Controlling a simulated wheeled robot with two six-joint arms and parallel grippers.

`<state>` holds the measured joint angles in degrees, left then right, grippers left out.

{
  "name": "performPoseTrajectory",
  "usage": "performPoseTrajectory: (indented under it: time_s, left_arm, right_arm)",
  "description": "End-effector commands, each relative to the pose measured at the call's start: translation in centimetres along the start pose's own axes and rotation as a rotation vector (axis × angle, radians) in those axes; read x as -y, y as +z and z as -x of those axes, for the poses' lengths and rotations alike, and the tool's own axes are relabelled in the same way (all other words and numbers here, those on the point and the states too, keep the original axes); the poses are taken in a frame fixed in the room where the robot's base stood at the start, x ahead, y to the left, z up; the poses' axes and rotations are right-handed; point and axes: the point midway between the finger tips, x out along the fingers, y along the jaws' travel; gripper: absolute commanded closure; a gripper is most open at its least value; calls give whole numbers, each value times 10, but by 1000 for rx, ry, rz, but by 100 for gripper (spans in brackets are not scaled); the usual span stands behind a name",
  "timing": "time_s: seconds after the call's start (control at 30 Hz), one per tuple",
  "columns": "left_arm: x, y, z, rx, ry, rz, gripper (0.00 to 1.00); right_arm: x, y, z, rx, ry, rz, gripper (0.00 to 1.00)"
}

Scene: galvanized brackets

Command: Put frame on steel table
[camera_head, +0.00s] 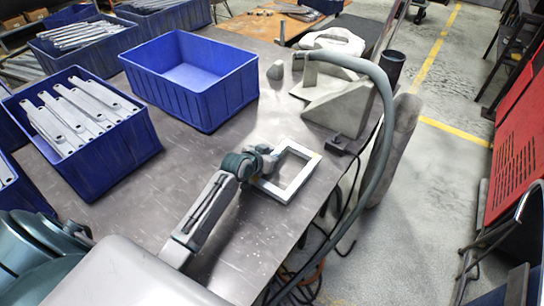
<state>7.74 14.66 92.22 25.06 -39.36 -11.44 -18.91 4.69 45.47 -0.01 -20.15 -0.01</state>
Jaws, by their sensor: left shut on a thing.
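The frame (304,180) is a light grey, open rectangle near the right edge of the steel table (125,215). My left gripper (265,163) is shut on the frame's left side. The frame lies roughly level over the tabletop; I cannot tell whether it touches the steel or is held just above it. The gripper hides part of its left side. My right gripper is not in view.
An empty blue bin (215,100) stands at the back of the table, and a blue bin of metal brackets (120,165) stands at the left. A grey machine block (340,105) and a thick hose (385,150) are at the right. The middle tabletop is clear.

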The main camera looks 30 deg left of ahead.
Motion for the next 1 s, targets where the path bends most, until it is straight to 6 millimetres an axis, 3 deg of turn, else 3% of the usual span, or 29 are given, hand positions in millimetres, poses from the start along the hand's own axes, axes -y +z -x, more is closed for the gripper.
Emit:
performPoseTrajectory:
  time_s: [0.37,0.4,0.5,0.83,1.0]
  left_arm:
    - [0,12,-8,-8,1,2,100]
    - [0,15,-8,-1,1,1,74]
    - [0,15,-8,-2,0,1,56]
    - [0,14,-5,-3,0,1,56]
    - [0,15,14,-3,0,-2,56]
  right_arm:
    - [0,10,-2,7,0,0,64]
    - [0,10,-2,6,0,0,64]
    - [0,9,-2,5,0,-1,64]
    - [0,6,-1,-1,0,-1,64]
    - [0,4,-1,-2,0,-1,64]
